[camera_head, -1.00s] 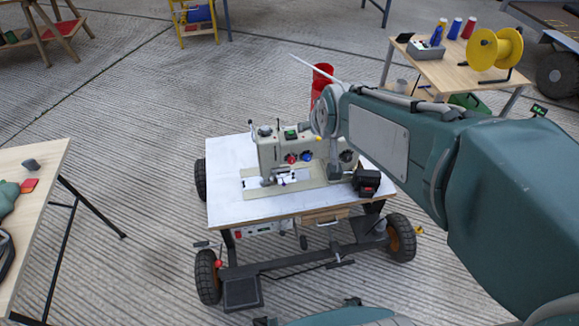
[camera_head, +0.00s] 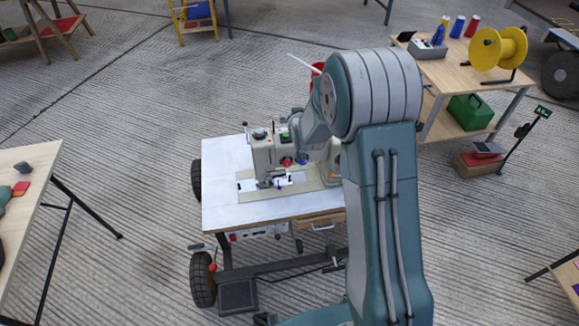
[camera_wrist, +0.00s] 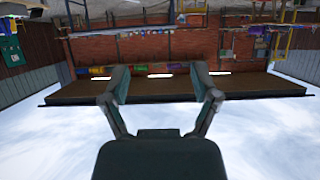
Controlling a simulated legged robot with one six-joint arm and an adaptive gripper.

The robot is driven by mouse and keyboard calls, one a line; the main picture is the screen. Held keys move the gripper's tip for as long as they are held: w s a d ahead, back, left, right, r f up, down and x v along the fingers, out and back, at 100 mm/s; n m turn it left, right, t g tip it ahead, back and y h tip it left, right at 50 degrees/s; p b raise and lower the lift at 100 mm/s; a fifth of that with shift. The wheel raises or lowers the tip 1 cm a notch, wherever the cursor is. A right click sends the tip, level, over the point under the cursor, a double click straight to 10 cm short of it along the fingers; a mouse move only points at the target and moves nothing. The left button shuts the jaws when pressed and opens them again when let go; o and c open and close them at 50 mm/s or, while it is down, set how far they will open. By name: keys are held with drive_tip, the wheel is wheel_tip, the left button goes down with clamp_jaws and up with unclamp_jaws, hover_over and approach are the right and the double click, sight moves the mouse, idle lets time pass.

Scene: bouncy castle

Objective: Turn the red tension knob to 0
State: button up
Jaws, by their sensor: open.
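The red tension knob (camera_head: 287,162) is on the front of the cream sewing machine (camera_head: 263,154), which stands on a white-topped wheeled table (camera_head: 228,215). A blue knob (camera_head: 303,162) sits just right of the red one. The red knob's marking is too small to read. My arm rises in front of the machine's right part and hides it. My gripper (camera_wrist: 160,85) shows in the wrist view with its two fingers spread apart and nothing between them. The wrist view shows neither the machine nor the knob.
A wooden table (camera_head: 30,165) stands at the left. At the upper right, a shelf table (camera_head: 455,77) holds a yellow spool (camera_head: 497,48) and thread cones, with a green box (camera_head: 470,112) below. Ribbed floor lies open left of the machine. The wrist view shows a brick wall (camera_wrist: 120,50).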

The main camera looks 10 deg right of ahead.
wheel_tip(320, 180, down, 8)
drive_tip(key=w+a+t, duration=0.1)
drive_tip(key=w, duration=0.1)
drive_tip(key=t, duration=0.4)
approach(287, 165)
drive_tip(key=w, duration=0.9)
drive_tip(key=shift+w+f, duration=0.25)
drive_tip(key=shift+c, duration=0.3)
clamp_jaws()
